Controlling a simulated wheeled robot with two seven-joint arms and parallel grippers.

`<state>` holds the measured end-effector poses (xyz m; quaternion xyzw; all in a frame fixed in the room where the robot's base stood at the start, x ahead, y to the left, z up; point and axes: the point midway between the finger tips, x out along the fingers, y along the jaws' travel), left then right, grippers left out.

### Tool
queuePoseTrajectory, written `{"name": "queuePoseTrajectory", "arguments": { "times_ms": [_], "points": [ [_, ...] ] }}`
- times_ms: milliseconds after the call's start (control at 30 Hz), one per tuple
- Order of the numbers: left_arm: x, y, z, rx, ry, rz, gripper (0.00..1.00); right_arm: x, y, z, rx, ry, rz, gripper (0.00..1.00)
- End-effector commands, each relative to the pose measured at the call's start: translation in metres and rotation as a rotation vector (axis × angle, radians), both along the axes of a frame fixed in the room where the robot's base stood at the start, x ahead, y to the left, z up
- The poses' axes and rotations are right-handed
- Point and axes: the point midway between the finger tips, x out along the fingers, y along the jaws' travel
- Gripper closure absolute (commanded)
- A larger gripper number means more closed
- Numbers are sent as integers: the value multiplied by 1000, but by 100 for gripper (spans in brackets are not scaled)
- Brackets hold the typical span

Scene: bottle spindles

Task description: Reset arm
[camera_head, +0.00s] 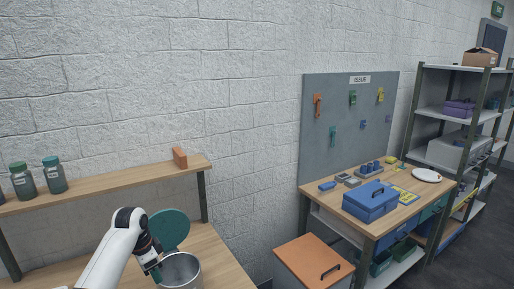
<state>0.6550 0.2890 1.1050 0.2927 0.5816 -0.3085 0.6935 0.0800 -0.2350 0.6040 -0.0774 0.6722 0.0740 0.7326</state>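My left arm comes in from the bottom left, white with a dark wrist. My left gripper (156,271) points down at the left side of a round metal container (182,273) on the wooden bench. Its fingertips are small and partly hidden, so I cannot tell whether they are open or whether they touch the container. A round teal lid (169,229) stands upright behind the container's rim. Two dark green bottles stand on the shelf at the left, one (23,181) beside the other (54,175). My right gripper is not in view.
A wooden shelf (120,183) with an orange-brown block (180,158) runs above the bench (213,250). An orange-topped cabinet (312,262) stands to the right. Beyond it are a table with a blue toolbox (370,201), a grey pegboard (345,120) and a loaded rack (425,112).

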Motion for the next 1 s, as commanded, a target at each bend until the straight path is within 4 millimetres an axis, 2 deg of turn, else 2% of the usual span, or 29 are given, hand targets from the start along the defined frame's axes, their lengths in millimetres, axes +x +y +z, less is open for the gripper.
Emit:
{"name": "queuePoseTrajectory", "arguments": {
  "times_ms": [33, 200, 300, 400, 500, 600, 800, 1000],
  "points": [
    [-20, -12, -28, 8, 5, 15, 67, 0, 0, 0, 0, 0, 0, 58],
    [-88, -44, -90, 19, -13, 102, 67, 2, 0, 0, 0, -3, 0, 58],
    [-134, -61, -114, 11, -27, 165, 67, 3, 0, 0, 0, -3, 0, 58],
    [-184, -73, -128, -4, -44, 242, 67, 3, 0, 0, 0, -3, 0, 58],
    [-234, -82, -133, -24, -60, 328, 67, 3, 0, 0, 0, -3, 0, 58],
    [-274, -87, -129, -42, -77, 409, 67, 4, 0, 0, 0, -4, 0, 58],
    [-327, -88, -114, -65, -98, 527, 67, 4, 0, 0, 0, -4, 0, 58],
    [-363, -86, -98, -80, -114, 616, 67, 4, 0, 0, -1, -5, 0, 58]
  ]
}}
